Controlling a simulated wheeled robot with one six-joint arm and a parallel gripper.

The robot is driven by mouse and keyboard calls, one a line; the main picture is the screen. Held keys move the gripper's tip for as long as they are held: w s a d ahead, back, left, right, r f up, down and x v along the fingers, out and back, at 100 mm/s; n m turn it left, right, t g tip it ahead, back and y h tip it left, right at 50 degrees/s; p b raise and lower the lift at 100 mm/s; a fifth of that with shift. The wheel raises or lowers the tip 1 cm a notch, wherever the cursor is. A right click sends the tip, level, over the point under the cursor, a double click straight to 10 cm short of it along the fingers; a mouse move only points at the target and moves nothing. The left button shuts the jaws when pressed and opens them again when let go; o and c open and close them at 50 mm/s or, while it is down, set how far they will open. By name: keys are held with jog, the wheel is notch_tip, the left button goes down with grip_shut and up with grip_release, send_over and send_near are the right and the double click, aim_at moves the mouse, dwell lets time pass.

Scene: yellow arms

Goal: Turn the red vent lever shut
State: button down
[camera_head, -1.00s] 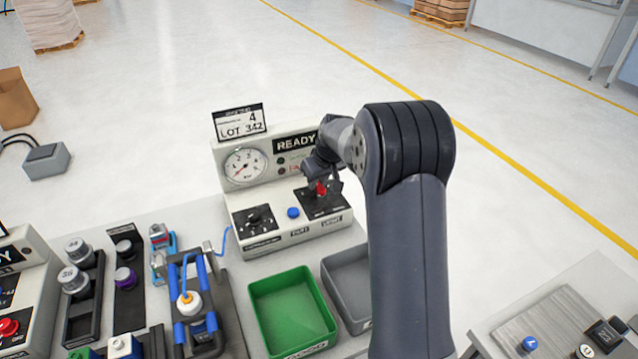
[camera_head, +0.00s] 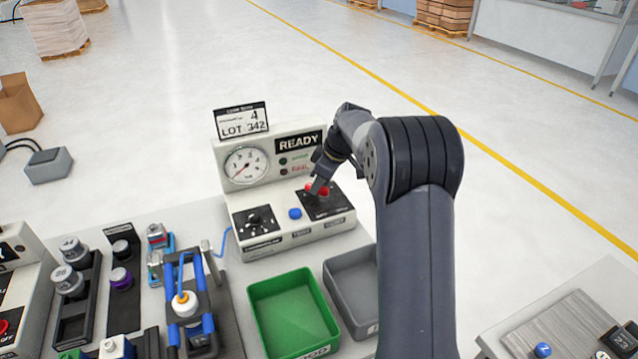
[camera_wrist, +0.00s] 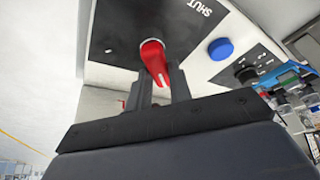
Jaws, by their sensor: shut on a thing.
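The red vent lever (camera_head: 324,190) sits on the black plate (camera_head: 333,207) at the right of the white console. In the wrist view the lever (camera_wrist: 152,58) hangs from a round pale hub, with its free end between my two dark fingers. A "SHUT" mark (camera_wrist: 189,6) shows on the plate, to the right of the hub in that view. My gripper (camera_head: 317,188) is shut on the lever, and it also shows in the wrist view (camera_wrist: 160,88). In the head view my fingers hide part of the lever.
A blue button (camera_head: 295,213) and a black knob (camera_head: 255,221) are left of the plate. A gauge (camera_head: 246,165) and a "READY" display (camera_head: 299,142) stand behind. A green tray (camera_head: 291,313) and a grey tray (camera_head: 353,289) lie in front.

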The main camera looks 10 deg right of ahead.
dwell(0.4)
jog(key=c, duration=1.3)
grip_release()
jog(key=v, duration=1)
jog(key=shift+d+r+b, duration=0.15)
jog(key=shift+r+b, duration=0.15)
jog(key=shift+r, duration=0.1)
jog(key=x, duration=1)
jog(key=shift+f+p, duration=0.3)
jog(key=shift+p, duration=0.05)
jog(key=shift+f, duration=0.1)
